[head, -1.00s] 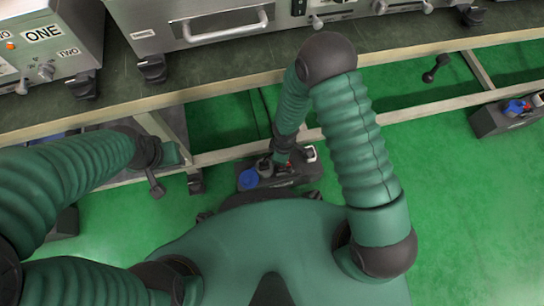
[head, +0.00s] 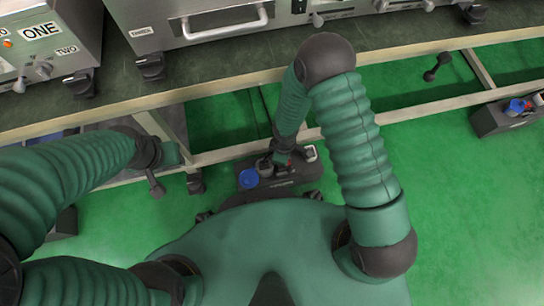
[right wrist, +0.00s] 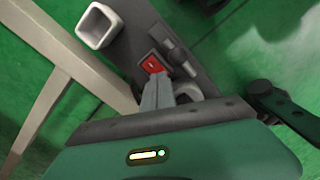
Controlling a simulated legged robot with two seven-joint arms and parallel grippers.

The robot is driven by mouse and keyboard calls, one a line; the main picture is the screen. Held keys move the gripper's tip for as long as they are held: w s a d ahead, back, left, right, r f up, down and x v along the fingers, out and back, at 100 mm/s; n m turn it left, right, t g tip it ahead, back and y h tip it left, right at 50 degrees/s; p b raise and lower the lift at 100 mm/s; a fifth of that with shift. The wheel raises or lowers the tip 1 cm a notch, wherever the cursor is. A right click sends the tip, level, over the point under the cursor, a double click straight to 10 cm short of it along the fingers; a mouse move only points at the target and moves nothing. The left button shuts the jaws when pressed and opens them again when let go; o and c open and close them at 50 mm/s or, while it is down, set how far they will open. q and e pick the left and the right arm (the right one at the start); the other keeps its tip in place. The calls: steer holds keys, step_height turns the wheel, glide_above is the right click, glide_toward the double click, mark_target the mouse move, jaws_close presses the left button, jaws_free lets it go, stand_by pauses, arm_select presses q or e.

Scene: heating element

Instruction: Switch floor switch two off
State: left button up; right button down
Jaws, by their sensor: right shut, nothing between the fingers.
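A dark grey floor switch box (head: 295,186) lies on the green floor under the table edge. It carries a blue round part (head: 248,179) and pale square sockets. In the right wrist view, a red rocker switch (right wrist: 152,63) sits on the box beside a white socket (right wrist: 97,25). My right gripper (right wrist: 154,82) is shut and empty, its fingertips at the near edge of the red rocker; contact is unclear. In the head view, the right gripper (head: 281,157) reaches down over the box. My left gripper (head: 158,186) hangs near the table leg; its fingers are unclear.
A second floor switch box (head: 492,121) stands at the far right, with blue and red parts. A pale table rail (head: 222,153) runs behind the nearer box.

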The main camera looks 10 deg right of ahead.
steer(key=shift+f+b, duration=0.4)
steer(key=shift+f, duration=0.2)
step_height(320, 180, up, 7)
steer(key=p, duration=0.7)
stand_by(0.5)
